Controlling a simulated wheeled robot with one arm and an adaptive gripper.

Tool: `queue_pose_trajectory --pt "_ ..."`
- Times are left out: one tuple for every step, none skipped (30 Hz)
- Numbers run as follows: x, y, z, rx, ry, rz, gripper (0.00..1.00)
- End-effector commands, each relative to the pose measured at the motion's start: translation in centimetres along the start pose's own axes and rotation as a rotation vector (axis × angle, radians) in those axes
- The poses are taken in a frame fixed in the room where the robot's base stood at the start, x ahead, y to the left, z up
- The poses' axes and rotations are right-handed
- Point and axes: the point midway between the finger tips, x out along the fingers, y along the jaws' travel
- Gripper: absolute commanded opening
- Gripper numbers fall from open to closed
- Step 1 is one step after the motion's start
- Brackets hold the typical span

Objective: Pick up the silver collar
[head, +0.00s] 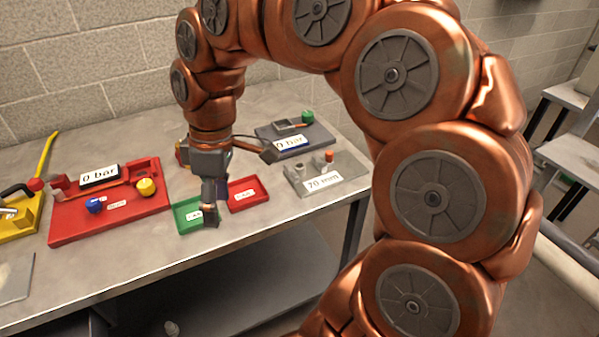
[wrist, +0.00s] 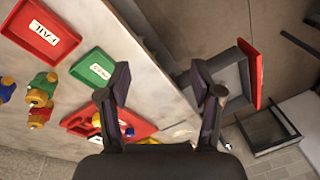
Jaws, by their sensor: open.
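I cannot make out the silver collar for certain in either view. A small greyish piece (head: 297,170) stands on the grey plate marked 70 mm (head: 345,165), right of my gripper in the head view, too small to identify. My gripper (head: 210,210) hangs fingers down near the bench's front edge, in front of or over the green tray (head: 186,218). In the wrist view my gripper (wrist: 161,84) has its two dark fingers spread wide, with nothing between them. The green tray (wrist: 93,68) shows beside the left finger there.
A red tray (head: 248,194) lies right of the green one. A large red board (head: 120,222) with blue and yellow knobs is at left. A dark block marked 0 bar (head: 318,138) stands behind. A small unclear grey object (head: 171,327) shows low under the bench.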

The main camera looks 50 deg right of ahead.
Motion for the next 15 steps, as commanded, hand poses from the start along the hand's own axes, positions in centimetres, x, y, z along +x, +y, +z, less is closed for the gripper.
queue_pose_trajectory --pt "-0.5 2.1 -0.5 -0.045 0.03 -0.007 0.65" --pt "-0.8 3.2 -0.6 -0.077 0.041 -0.01 0.65" --pt "-1.3 4.8 -0.7 -0.116 0.064 -0.009 0.65" --pt "-1.7 6.0 -0.7 -0.144 0.079 -0.01 0.65" --pt "-1.9 7.2 -0.6 -0.172 0.089 -0.011 0.65" --pt "-2.2 8.8 -0.3 -0.204 0.109 -0.012 0.65" --pt "-2.3 10.1 0.0 -0.227 0.121 -0.011 0.65" --pt "-2.5 11.3 0.4 -0.25 0.135 -0.008 0.65" --pt "-2.6 13.1 0.9 -0.277 0.153 -0.005 0.65" --pt "-2.6 14.3 1.5 -0.295 0.163 -0.003 0.65" --pt "-2.7 15.6 2.1 -0.313 0.176 0.001 0.65" --pt "-2.6 17.2 3.1 -0.335 0.19 0.003 0.65" --pt "-2.5 18.4 3.9 -0.348 0.198 0.005 0.65" --pt "-2.4 19.7 4.8 -0.362 0.21 0.011 0.65" --pt "-2.1 21.1 6.0 -0.378 0.221 0.017 0.65"
